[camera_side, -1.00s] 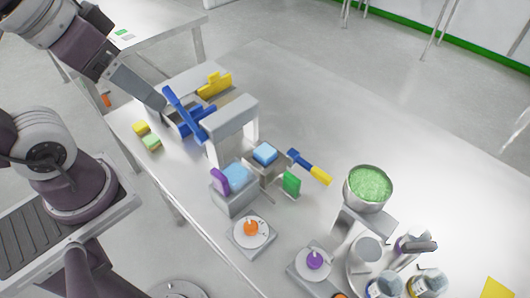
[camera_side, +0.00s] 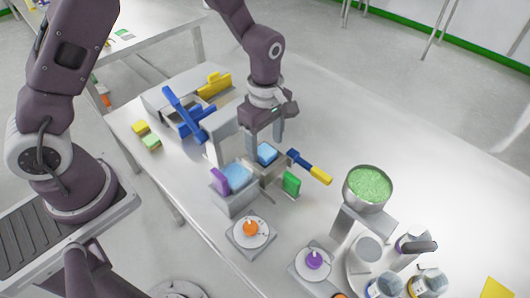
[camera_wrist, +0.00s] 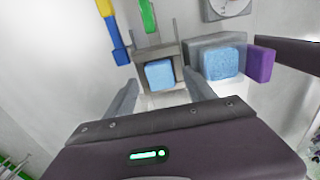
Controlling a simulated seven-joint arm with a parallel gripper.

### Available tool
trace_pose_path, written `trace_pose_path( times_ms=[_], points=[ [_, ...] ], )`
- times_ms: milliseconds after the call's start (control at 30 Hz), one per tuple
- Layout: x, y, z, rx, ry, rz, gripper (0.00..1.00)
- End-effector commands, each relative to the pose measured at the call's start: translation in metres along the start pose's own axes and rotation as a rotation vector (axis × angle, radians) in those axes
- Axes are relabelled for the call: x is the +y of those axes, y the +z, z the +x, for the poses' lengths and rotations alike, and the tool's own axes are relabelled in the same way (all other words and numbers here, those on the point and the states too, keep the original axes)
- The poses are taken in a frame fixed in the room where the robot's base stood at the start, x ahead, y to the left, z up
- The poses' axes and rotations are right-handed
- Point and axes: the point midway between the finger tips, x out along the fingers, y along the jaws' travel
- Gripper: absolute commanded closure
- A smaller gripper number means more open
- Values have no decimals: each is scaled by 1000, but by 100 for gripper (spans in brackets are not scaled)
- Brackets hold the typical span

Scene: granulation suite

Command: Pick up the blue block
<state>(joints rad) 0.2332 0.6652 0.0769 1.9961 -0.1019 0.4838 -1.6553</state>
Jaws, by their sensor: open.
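A light blue block (camera_side: 267,153) sits in a small grey holder (camera_side: 268,178) near the middle of the table. It also shows in the wrist view (camera_wrist: 159,74), with the holder's grey frame around it. My gripper (camera_side: 264,146) is open, pointing down over this block, with its fingers spread to either side. In the wrist view the fingertips (camera_wrist: 161,82) lie left and right of the block; I cannot tell how far above it they are. A larger light blue piece (camera_side: 236,177) sits on a grey box beside it, with a purple piece (camera_side: 220,181) at its side.
A grey arch (camera_side: 218,140) stands close to my gripper. A blue and yellow handled tool (camera_side: 310,167) and a green piece (camera_side: 291,182) lie right of the holder. A bowl of green granules (camera_side: 369,186) stands further right. The table's far middle is clear.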

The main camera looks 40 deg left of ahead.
Motion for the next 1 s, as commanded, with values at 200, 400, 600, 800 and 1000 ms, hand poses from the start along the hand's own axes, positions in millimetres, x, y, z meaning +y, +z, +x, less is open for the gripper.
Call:
trace_pose_path(
  times_ms=[200, 400, 600, 800, 1000],
  points=[
    [0, 0, 20, 0, 0, 0, 36],
    [0, 0, 19, 0, 0, 1, 48],
    [0, 0, 19, 0, 0, 2, 87],
    [0, 0, 19, 0, 0, 2, 100],
    [1, 0, 0, -1, 6, 3, 100]
  ],
)
